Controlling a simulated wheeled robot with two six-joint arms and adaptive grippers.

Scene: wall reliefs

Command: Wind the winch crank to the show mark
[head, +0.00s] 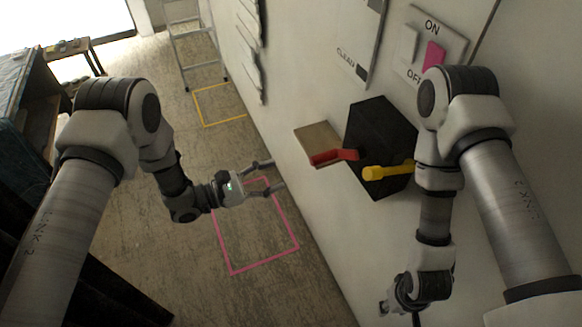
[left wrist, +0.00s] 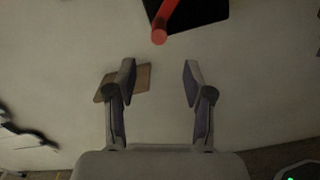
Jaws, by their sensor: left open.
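A black six-sided box (head: 378,140) is mounted on the pale wall. A red handle (head: 325,157) sticks out from its left side, and a yellow bar with a round end (head: 375,173) sticks out lower down, partly behind my right arm. I cannot tell which one is the winch crank, and no show mark is readable. My left gripper (head: 277,175) is open and empty, left of the red handle and apart from it. In the left wrist view, the red handle's round end (left wrist: 159,37) lies beyond the open fingers (left wrist: 158,78). My right gripper (head: 386,308) is low, its fingers unclear.
A tan plate (head: 312,138) is on the wall beside the box. An ON/OFF switch panel (head: 432,48) is above. A pink floor outline (head: 233,272), a yellow one (head: 206,125), a ladder (head: 193,45) and a dark bench (head: 25,95) stand apart.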

